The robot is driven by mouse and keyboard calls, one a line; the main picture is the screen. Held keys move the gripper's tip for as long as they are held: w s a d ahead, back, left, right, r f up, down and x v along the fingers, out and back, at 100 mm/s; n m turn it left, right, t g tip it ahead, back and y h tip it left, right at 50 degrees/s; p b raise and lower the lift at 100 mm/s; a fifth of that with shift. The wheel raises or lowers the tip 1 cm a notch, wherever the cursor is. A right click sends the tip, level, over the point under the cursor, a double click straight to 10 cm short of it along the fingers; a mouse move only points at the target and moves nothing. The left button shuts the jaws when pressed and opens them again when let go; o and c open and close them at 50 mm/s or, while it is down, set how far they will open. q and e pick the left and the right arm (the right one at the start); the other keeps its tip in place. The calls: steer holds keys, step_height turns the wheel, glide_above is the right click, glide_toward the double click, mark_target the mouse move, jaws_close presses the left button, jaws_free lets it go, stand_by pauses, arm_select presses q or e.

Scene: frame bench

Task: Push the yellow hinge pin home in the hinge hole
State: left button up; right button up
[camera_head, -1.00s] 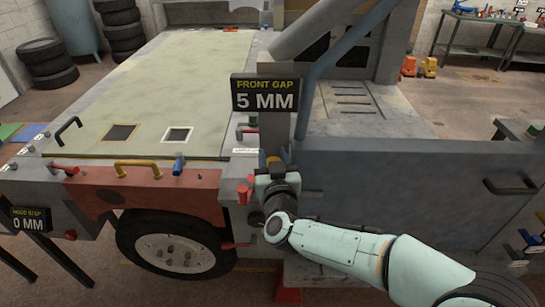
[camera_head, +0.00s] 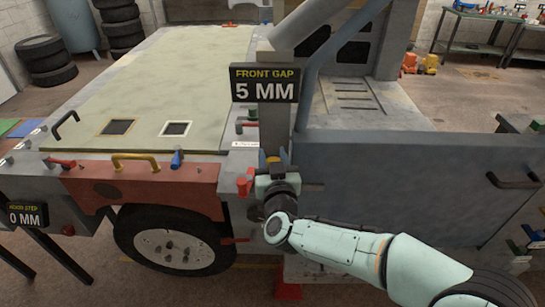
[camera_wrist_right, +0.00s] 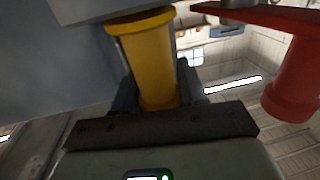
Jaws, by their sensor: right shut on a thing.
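The yellow hinge pin (camera_wrist_right: 152,62) stands between the dark jaws of my right gripper (camera_wrist_right: 158,92) in the right wrist view. The gripper is shut on it. The pin's wider collar is at its upper end in that view, right by a grey block (camera_wrist_right: 95,8). The hinge hole is hidden, so I cannot tell how deep the pin sits. In the head view my right gripper (camera_head: 273,165) is at the post below the front gap sign (camera_head: 265,83). The pin is not clear there. My left gripper is not in view.
A red fitting (camera_wrist_right: 292,80) is close beside the pin in the wrist view. A red knob (camera_head: 243,186) is left of the gripper in the head view. The grey door (camera_head: 400,185) with its dark handle (camera_head: 512,181) is to the right. The sign reads 5 MM.

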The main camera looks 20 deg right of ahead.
steer(key=o, duration=1.3)
steer(key=shift+f, duration=0.1)
steer(key=shift+s, duration=0.1)
steer(key=s, duration=0.4)
steer(key=s+a, duration=0.1)
steer(key=s, duration=0.8)
steer(key=shift+a, duration=0.35)
